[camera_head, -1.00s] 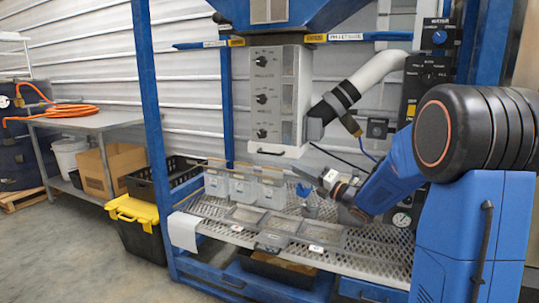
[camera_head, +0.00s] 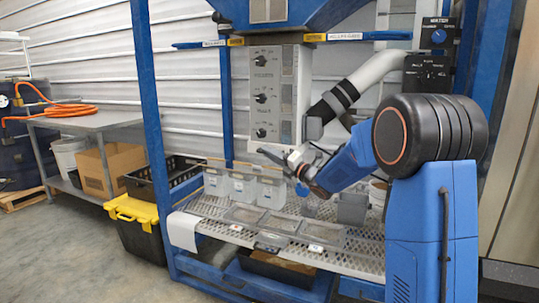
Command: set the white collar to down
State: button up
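A pale collar-like piece (camera_head: 264,146) sits at the bottom of the grey control box, partly hidden behind my gripper. I cannot tell for sure that it is the white collar. A small dark bar shows at its front edge. My gripper (camera_head: 289,161) is right below and beside this piece, with the blue arm reaching in from the right. The fingers are small and overlap the dark bar in the picture. I cannot tell whether they touch it, or whether they are open or shut.
The grey control box (camera_head: 275,92) has several black knobs. A white pipe with black bands (camera_head: 372,76) slopes down beside it. Clear bins (camera_head: 243,186) and shallow trays (camera_head: 279,223) stand on the perforated shelf below. Blue frame posts (camera_head: 153,130) bound the station.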

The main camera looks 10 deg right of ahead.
grip_shut()
jog(key=shift+f, duration=2.05)
grip_release()
jog(key=shift+r, duration=0.1)
jog(key=v, duration=1.7)
jog(key=shift+s, duration=0.15)
jog(key=shift+d, duration=0.1)
